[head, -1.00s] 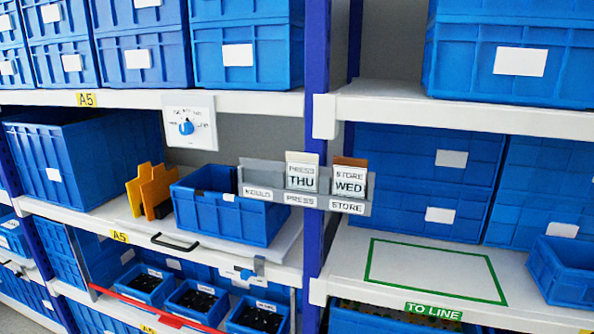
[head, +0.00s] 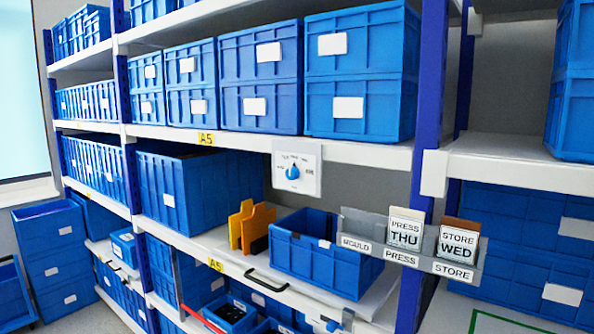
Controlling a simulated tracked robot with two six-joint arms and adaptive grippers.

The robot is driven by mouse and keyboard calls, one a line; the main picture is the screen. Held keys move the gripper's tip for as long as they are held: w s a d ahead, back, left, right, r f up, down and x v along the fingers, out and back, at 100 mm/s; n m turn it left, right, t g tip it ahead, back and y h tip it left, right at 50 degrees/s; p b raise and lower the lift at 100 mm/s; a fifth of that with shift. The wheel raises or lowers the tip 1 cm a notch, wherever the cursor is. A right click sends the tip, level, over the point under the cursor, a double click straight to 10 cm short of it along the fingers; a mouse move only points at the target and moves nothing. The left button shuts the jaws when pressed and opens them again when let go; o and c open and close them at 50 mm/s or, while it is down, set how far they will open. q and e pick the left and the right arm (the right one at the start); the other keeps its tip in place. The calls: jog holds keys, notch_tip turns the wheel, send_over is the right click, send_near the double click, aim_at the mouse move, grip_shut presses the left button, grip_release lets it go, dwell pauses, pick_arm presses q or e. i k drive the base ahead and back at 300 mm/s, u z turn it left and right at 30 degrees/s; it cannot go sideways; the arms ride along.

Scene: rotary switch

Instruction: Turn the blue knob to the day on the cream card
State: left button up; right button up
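The blue knob (head: 292,172) sits on a white dial plate (head: 297,168) fixed to the front of a shelf. Its narrow end appears to point up; the small print around it is too blurred to read. The cream card (head: 405,232) stands in the middle slot of a grey card rack (head: 355,228) and reads PRESS THU. A brown-topped card (head: 457,243) in the slot to its right reads STORE WED. The rack slot labelled MOULD holds no lettered card. Neither of my grippers is in view.
An open blue bin (head: 318,262) and orange dividers (head: 248,226) stand on the shelf below the dial. A black handle (head: 265,281) is at that shelf's front. A second blue knob (head: 332,325) shows lower down.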

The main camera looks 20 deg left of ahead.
aim_at(291, 173)
jog(key=z, duration=0.6)
jog(key=i, duration=0.15)
jog(key=u, duration=1.9)
jog(key=i, duration=0.35)
jog(key=u, duration=0.35)
